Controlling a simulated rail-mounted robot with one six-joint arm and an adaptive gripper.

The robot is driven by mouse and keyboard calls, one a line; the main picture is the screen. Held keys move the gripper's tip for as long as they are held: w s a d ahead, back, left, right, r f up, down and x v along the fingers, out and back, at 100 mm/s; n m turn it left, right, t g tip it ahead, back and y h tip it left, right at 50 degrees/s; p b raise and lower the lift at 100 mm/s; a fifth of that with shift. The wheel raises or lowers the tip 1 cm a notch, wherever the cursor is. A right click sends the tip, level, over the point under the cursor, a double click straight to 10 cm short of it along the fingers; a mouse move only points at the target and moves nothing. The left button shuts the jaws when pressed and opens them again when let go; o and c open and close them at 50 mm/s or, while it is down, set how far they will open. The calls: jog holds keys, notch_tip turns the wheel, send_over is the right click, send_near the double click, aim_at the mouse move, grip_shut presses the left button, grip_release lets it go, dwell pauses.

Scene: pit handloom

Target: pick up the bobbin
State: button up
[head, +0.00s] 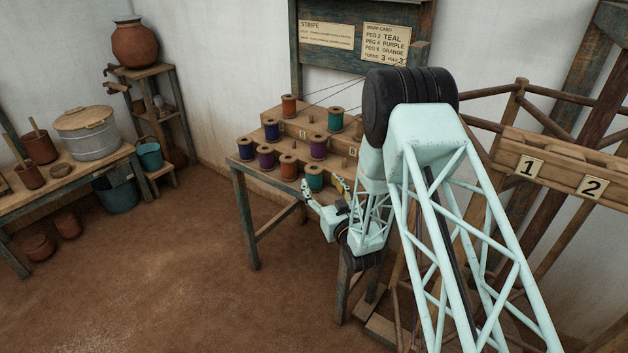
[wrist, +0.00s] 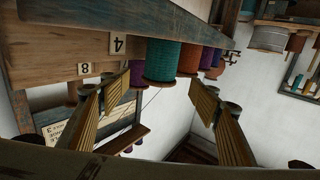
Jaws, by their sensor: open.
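Several thread bobbins stand on a stepped wooden rack. The teal bobbin (head: 314,178) at the front of the rack is closest to my gripper (head: 325,193). In the wrist view the picture is tipped over, and this teal bobbin (wrist: 162,62) hangs from the top between the two ribbed fingers of my gripper (wrist: 160,84). The fingers are open, apart and empty, one on each side, and the bobbin appears just beyond their tips. I cannot tell whether either finger touches it. Purple bobbins stand on both sides of it in the wrist view. The task does not name a colour.
An orange bobbin (head: 288,165) and a purple bobbin (head: 266,159) stand farther left on the rack. Another teal bobbin (head: 335,120) is at the back. A card board (head: 355,36) hangs behind. A side table with a lidded pot (head: 88,134) is at left. The floor between is clear.

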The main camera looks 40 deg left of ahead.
aim_at(314, 172)
jog(key=shift+x, duration=1.3)
jog(key=shift+b+x, duration=0.65)
jog(key=shift+x, duration=1.9)
jog(key=shift+c, duration=0.7)
jog(key=c, duration=0.9)
